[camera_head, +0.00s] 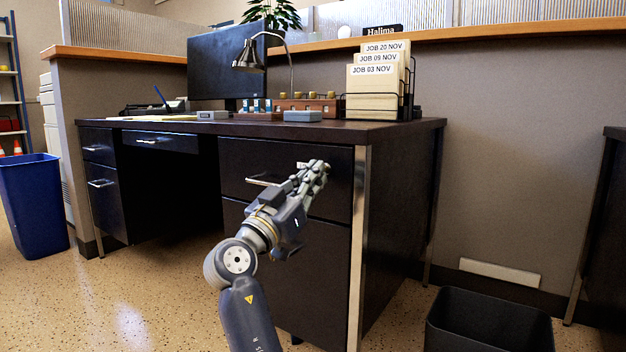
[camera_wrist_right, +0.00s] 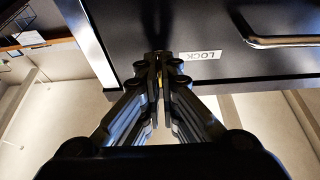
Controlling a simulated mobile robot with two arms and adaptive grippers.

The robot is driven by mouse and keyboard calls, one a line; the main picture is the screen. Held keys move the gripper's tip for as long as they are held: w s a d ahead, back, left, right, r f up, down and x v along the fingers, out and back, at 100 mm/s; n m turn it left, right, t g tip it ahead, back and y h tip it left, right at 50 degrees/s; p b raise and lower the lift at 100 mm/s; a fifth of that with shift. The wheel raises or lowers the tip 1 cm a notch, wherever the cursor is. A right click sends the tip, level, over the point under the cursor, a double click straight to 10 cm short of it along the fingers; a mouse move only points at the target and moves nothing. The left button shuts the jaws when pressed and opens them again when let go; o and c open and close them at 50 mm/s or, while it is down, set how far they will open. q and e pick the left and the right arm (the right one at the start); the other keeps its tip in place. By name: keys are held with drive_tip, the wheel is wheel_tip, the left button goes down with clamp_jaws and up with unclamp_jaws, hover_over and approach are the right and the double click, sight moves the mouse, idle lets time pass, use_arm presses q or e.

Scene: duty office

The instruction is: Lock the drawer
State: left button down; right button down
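The top drawer (camera_head: 236,161) of the desk's right pedestal is dark, with a silver bar handle (camera_head: 262,182). Its front looks flush with the desk. In the right wrist view the handle (camera_wrist_right: 280,41) is at the upper right, and a pale LOCK label (camera_wrist_right: 200,55) shows upside down beside my fingertips. My right gripper (camera_head: 318,170) is at the drawer front, right of the handle. In the wrist view its fingers (camera_wrist_right: 159,66) come together at the drawer face. A small brass-coloured piece, apparently a key, shows between the tips. The lock itself is hidden behind them. My left gripper is out of view.
The desk top (camera_head: 330,130) carries a monitor (camera_head: 215,70), a lamp (camera_head: 247,58) and a file rack (camera_head: 377,85). A black bin (camera_head: 488,318) stands at the lower right and a blue bin (camera_head: 32,205) at the left. The floor in front of the desk is open.

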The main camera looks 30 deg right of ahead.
drive_tip(key=c, duration=1.8)
unclamp_jaws()
drive_tip(key=shift+c, duration=0.2)
drive_tip(key=shift+f, duration=0.1)
drive_tip(key=v, duration=1.2)
